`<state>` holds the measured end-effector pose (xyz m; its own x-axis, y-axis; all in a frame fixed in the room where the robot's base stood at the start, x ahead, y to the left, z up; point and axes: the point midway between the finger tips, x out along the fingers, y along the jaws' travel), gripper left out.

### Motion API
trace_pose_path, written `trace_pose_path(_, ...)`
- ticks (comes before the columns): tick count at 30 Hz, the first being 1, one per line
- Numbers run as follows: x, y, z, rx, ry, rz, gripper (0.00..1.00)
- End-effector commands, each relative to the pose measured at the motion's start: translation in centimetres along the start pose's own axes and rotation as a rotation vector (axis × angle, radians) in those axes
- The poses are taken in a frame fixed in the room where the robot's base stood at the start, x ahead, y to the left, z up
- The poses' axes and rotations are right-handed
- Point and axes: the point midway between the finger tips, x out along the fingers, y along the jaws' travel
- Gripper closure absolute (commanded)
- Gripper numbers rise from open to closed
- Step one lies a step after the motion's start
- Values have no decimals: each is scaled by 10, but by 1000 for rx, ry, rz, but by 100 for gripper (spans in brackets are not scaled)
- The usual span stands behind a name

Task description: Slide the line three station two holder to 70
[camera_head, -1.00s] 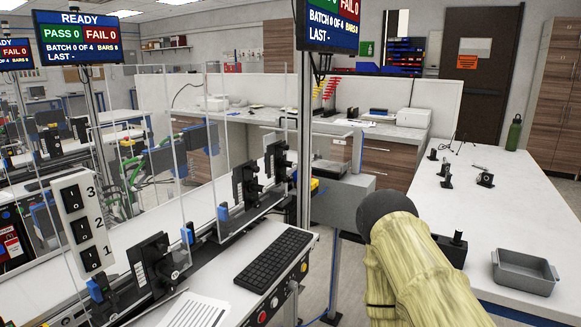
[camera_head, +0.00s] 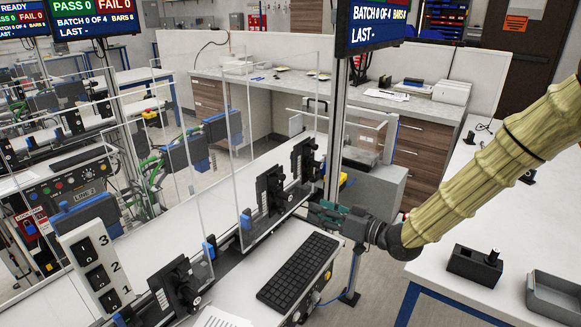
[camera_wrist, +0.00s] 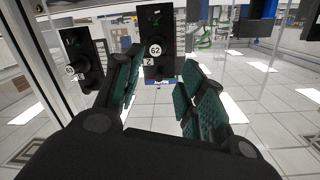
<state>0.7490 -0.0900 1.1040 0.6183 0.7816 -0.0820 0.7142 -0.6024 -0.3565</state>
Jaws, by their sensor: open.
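My gripper (camera_head: 318,213) is at the right end of the near line, pointing left toward the black holders. In the wrist view its green-padded fingers (camera_wrist: 163,78) are spread and empty. Between them, beyond the tips, is a black holder (camera_wrist: 156,22) with a round 62 label and a small 2 tag, apparently not touched. Another black holder (camera_wrist: 85,62) stands to the left, its number too small to read surely. In the head view two upright black holders (camera_head: 268,194) (camera_head: 304,160) stand by the clear panels on this line; a third (camera_head: 172,292) is nearer.
Clear upright panels (camera_head: 250,140) and a monitor post (camera_head: 335,130) stand close to my gripper. A keyboard (camera_head: 298,272) lies on the near line's desk. A switch box (camera_head: 93,268) marked 1 to 3 is at left. A grey tray (camera_head: 556,292) is on the right-hand table.

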Motion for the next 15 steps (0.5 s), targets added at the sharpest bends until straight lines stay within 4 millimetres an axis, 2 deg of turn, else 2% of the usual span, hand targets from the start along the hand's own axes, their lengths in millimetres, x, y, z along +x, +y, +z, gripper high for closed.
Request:
trace_pose_path(1, 0, -5, -23, -19, 24, -23, 60)
trace_pose_path(5, 0, -12, -50, -48, 58, -63, 60)
trace_pose_path(11, 10, -13, -56, -54, 64, -68, 60)
trace_pose_path(15, 30, -14, -58, -54, 64, -66, 60)
